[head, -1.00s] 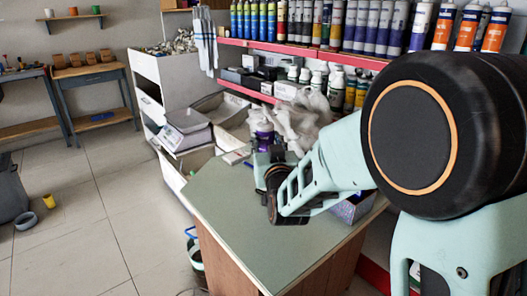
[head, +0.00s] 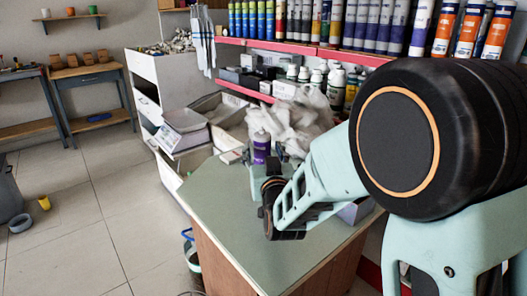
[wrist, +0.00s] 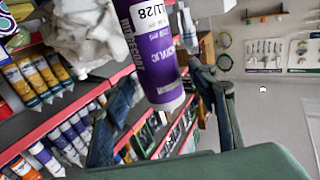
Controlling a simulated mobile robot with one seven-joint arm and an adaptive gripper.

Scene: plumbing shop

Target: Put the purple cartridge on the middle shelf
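The purple cartridge (head: 261,150) is at the far end of the green counter in the head view, upright or nearly so. In the wrist view the purple cartridge (wrist: 156,52) fills the space between the fingertips, with its white label upper and its pale end lower. My gripper (head: 268,166) appears shut on it; the wrist view shows a finger on each side of it (wrist: 162,78). A red-edged shelf unit (head: 300,48) stands behind the counter. The boards show more clearly in the wrist view (wrist: 62,103). I cannot tell for sure which board is the middle one.
The green counter (head: 235,215) is mostly clear. Crumpled white plastic (head: 298,122) lies behind the cartridge. White bottles (head: 335,85) and dark boxes (head: 268,72) fill part of a shelf; several cartridges (head: 345,22) line the one above.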

